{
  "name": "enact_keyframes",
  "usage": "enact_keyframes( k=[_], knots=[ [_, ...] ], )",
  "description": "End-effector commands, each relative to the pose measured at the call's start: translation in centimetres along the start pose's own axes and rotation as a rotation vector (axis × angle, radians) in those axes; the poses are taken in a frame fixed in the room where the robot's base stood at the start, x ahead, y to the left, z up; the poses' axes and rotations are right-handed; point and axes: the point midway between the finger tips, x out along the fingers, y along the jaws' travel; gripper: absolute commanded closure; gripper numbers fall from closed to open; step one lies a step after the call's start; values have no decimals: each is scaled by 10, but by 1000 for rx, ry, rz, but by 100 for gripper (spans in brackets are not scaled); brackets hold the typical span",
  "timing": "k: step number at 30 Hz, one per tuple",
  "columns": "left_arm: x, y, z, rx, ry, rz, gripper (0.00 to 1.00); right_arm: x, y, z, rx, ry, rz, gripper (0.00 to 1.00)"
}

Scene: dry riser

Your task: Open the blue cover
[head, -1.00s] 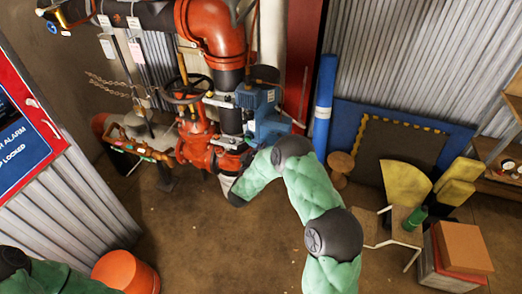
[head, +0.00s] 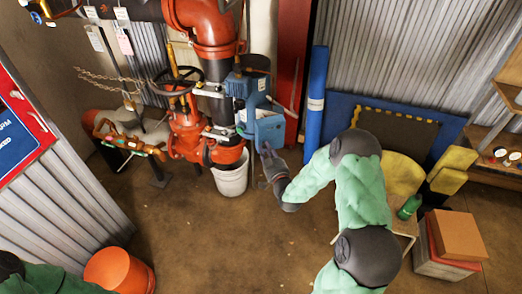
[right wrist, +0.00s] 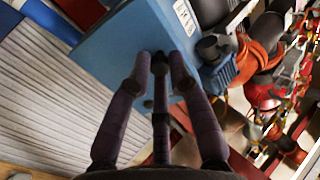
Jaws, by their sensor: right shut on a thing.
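The blue cover (head: 270,131) is a boxy blue panel on the right side of the valve assembly, by a blue actuator body (head: 246,88). In the right wrist view the cover (right wrist: 118,55) is a broad, flat blue face with a white label near its top. My right gripper (head: 267,153) is at the cover's lower edge, and the wrist view shows its dark fingers (right wrist: 160,72) closed together on that edge. The fingers hide part of the edge. How far the cover stands open I cannot tell. My left gripper is out of view.
A red valve (head: 190,135) with a handwheel stands left of the cover, above a white bucket (head: 232,177). A blue roll (head: 316,100) leans against the wall to the right. An orange bucket (head: 120,270) is at the lower left. The middle floor is clear.

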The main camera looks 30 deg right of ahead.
Motion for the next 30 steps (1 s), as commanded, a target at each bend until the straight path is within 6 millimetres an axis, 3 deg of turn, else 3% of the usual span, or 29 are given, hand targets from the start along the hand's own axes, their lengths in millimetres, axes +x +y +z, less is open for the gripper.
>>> enact_keyframes(
  k=[12, 30],
  knots=[
    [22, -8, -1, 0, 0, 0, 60, -24, 34, 3, -2, -3, -302, 100],
    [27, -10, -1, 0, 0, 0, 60, -40, 84, 3, -1, -3, -765, 100]
  ],
)
